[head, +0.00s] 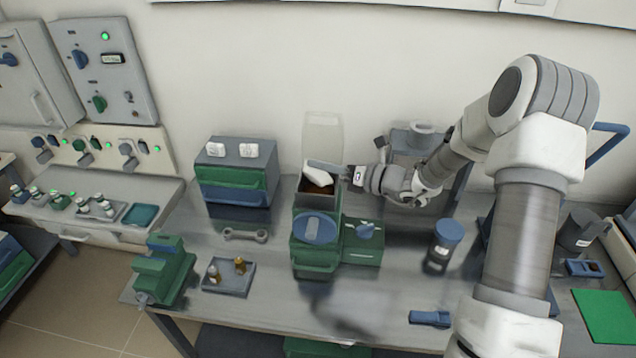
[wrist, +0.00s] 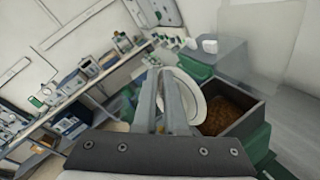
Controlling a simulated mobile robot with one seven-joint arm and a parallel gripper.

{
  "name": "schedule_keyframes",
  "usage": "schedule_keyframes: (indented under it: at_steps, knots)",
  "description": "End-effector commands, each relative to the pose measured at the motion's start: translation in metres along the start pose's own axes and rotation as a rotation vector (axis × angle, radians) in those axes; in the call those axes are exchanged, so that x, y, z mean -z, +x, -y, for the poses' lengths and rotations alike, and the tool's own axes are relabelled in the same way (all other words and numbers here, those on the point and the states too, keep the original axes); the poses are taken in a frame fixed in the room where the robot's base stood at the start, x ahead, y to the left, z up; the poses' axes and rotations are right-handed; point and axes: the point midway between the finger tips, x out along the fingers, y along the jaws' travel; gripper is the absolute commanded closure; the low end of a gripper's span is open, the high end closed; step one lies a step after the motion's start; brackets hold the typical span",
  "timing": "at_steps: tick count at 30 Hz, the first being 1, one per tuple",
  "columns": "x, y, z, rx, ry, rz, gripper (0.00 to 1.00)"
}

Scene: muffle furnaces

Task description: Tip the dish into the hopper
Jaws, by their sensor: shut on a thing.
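The white dish (head: 318,174) is tilted steeply over the open hopper (head: 303,200) of a green machine on the bench. My gripper (head: 328,167) reaches in from the right and is shut on the dish's rim. In the wrist view the dish (wrist: 195,92) stands on edge between and behind my gripper's fingers (wrist: 168,98). The dark square hopper (wrist: 255,112) lies just to its right, with brown granular material inside. The dish's inner face shows pale, with no clear contents. Whether the dish touches the hopper rim, I cannot tell.
A clear upright panel (head: 322,135) rises behind the hopper. A grey-topped box with green and blue drawers (head: 237,175) stands to the left. A green vise (head: 163,270) and a tray (head: 232,284) are at front left. A blue-capped jar (head: 443,245) stands to the right.

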Motion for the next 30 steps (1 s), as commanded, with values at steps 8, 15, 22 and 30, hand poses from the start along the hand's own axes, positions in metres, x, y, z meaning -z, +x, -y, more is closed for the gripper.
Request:
schedule_keyframes:
  at_steps: [8,15,22,30]
  knots:
    - [0.010,0.003,-0.001,0.018,-0.082,-0.011,1.00]
    - [0.023,0.006,-0.006,0.053,-0.243,-0.034,1.00]
    - [0.026,0.008,-0.010,0.074,-0.331,-0.045,1.00]
    - [0.025,0.008,-0.011,0.076,-0.337,-0.046,1.00]
